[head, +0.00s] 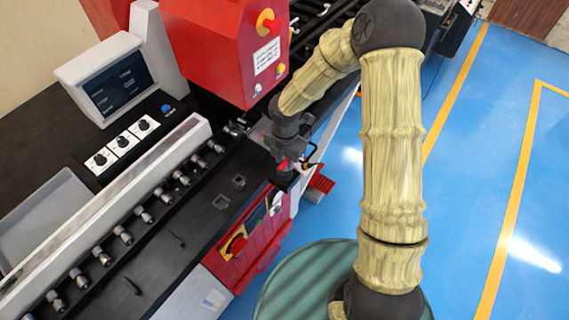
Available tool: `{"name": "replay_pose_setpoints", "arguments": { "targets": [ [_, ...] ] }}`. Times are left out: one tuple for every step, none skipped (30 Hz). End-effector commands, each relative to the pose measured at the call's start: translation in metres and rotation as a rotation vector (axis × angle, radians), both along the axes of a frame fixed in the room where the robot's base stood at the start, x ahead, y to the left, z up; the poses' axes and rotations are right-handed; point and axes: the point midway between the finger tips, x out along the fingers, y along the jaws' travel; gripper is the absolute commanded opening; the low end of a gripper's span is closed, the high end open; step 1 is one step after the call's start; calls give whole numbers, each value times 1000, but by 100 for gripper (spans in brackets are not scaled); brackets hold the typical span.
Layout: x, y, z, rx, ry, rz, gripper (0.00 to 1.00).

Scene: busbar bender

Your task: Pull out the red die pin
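A small red piece (283,165), which looks like the red die pin, shows at the right edge of the machine's black bed, right by my gripper. My gripper (287,158) points down over this spot at the end of the arm. Its dark fingers are small and partly overlap the red piece. I cannot tell whether they are closed on it or only around it. The lower part of the pin and its hole are hidden.
The red machine head (225,50) stands close to the left of my arm. The black bed (190,225) has square holes, and a row of metal rollers (123,235) lies along it. A control screen (117,83) stands at left. Blue floor (480,150) is open at right.

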Motion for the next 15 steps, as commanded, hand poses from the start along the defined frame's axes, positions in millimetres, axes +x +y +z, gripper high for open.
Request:
{"name": "replay_pose_setpoints", "arguments": {
  "targets": [
    [0,0,0,0,0,0,29],
    [0,0,0,0,0,1,29],
    [0,0,0,0,0,1,29],
    [0,0,0,0,0,1,29],
    [0,0,0,0,0,1,23],
    [0,1,0,0,0,1,15],
    [0,1,0,0,0,1,9],
    [0,1,0,0,0,1,4],
    [0,1,0,0,0,1,0],
    [0,1,0,0,0,1,0],
    [0,1,0,1,-1,1,0],
    [0,1,0,1,-1,1,0],
    [0,1,0,1,-1,1,0],
    [0,1,1,1,-1,1,0],
    [0,1,1,1,-1,1,0]
  ]
}}
